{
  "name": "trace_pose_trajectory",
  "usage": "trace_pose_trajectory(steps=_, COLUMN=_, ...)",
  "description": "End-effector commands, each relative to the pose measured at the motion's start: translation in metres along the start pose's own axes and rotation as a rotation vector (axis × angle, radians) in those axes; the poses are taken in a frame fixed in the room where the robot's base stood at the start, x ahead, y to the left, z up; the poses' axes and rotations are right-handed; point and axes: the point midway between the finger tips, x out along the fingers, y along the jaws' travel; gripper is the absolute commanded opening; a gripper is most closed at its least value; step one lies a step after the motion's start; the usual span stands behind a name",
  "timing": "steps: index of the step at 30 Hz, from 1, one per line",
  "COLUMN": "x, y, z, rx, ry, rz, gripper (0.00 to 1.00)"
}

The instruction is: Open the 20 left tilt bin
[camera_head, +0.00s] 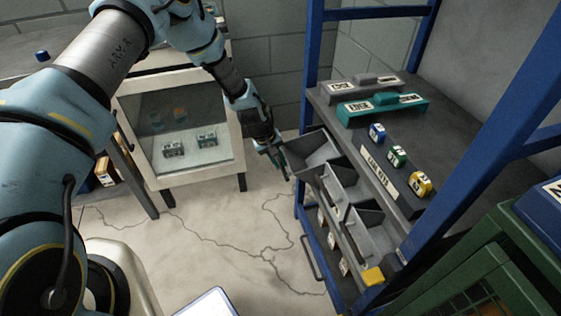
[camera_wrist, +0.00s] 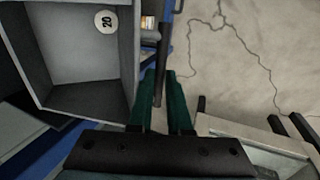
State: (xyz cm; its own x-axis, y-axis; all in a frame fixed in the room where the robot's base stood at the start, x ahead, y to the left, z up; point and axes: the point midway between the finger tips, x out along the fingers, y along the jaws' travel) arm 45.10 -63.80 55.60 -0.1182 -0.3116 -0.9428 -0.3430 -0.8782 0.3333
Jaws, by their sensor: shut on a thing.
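The left tilt bin (camera_head: 312,150) is a grey open-topped box at the far-left end of a row of bins on the blue rack. It leans out from the rack, with its mouth showing. In the wrist view the bin (camera_wrist: 85,75) fills the upper left, and a round tag marked 20 (camera_wrist: 106,22) is on its inside. My gripper (camera_head: 272,150) is at the bin's outer left edge. The bar's far end is partly hidden.
The rack's shelf (camera_head: 420,135) holds teal and grey blocks and small coloured pieces. A white-framed glass cabinet (camera_head: 180,135) stands left of my gripper. Cracked floor (camera_head: 225,215) is clear between.

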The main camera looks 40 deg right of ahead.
Motion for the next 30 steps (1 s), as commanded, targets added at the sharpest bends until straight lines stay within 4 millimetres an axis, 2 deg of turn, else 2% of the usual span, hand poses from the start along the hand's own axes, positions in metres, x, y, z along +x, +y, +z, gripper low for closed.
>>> trace_pose_trajectory(steps=1, x=0.004, y=-0.0132, z=0.0006, rx=-0.003, ry=-0.005, rz=-0.017, gripper=0.0)
trace_pose_trajectory(steps=17, x=0.0075, y=-0.0179, z=0.0039, rx=0.0, ry=-0.014, rz=-0.021, gripper=0.0)
trace_pose_trajectory(steps=18, x=0.0075, y=-0.018, z=0.0041, rx=0.0, ry=-0.014, rz=-0.021, gripper=0.17)
trace_pose_trajectory(steps=24, x=0.008, y=-0.0173, z=0.0042, rx=0.0, ry=-0.014, rz=-0.021, gripper=0.4)
trace_pose_trajectory(steps=26, x=0.0081, y=-0.0169, z=0.004, rx=0.0, ry=-0.013, rz=-0.02, gripper=0.47)
trace_pose_trajectory(steps=30, x=0.0084, y=-0.0157, z=0.0037, rx=0.001, ry=-0.011, rz=-0.019, gripper=0.47)
